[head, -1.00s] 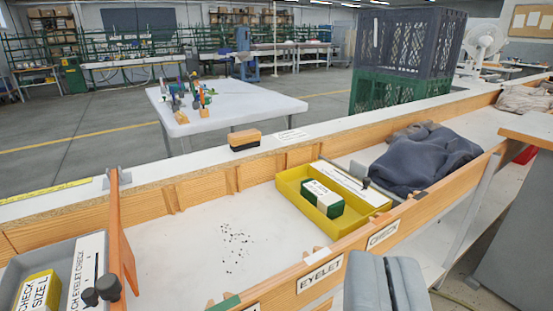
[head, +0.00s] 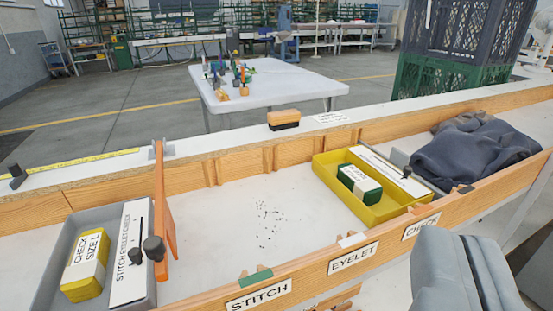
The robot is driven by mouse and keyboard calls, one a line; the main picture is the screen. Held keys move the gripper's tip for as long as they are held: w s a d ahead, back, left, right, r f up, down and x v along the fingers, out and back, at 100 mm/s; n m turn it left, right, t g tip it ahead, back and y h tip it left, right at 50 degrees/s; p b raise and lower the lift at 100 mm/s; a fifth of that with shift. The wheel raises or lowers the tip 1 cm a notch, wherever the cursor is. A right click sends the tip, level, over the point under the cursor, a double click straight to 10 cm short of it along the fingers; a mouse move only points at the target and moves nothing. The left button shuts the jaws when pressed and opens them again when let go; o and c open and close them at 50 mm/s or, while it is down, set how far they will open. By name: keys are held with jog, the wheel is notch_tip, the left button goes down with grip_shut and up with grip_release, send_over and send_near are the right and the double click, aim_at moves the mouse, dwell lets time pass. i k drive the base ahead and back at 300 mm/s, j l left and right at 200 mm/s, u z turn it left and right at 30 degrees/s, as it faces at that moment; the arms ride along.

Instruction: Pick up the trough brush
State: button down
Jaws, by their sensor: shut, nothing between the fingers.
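The trough brush (head: 284,119) looks like a wooden block with dark bristles below. It rests on the white ledge along the far side of the trough, in the upper middle of the head view. My gripper (head: 450,240) shows at the lower right as two grey fingers side by side, shut and empty. It is well to the right of the brush and nearer to me, apart from it. Nothing hides the brush.
Dark specks (head: 268,222) lie on the trough floor. A yellow tray (head: 378,214) holds a green and white box (head: 359,184). Dark cloth (head: 475,150) lies right. A paper label (head: 331,118) lies beside the brush.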

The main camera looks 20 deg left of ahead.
aim_at(289, 119)
jog(key=i+l+u, duration=0.35)
jog(key=i+l, duration=0.15)
jog(key=i+l+u, duration=0.2)
jog(key=l, duration=0.2)
jog(key=i+l+u, duration=0.2)
jog(key=l, duration=0.15)
jog(key=i+l+u, duration=0.2)
jog(key=l, duration=0.2)
jog(key=i+l+u, duration=0.15)
jog(key=l, duration=0.25)
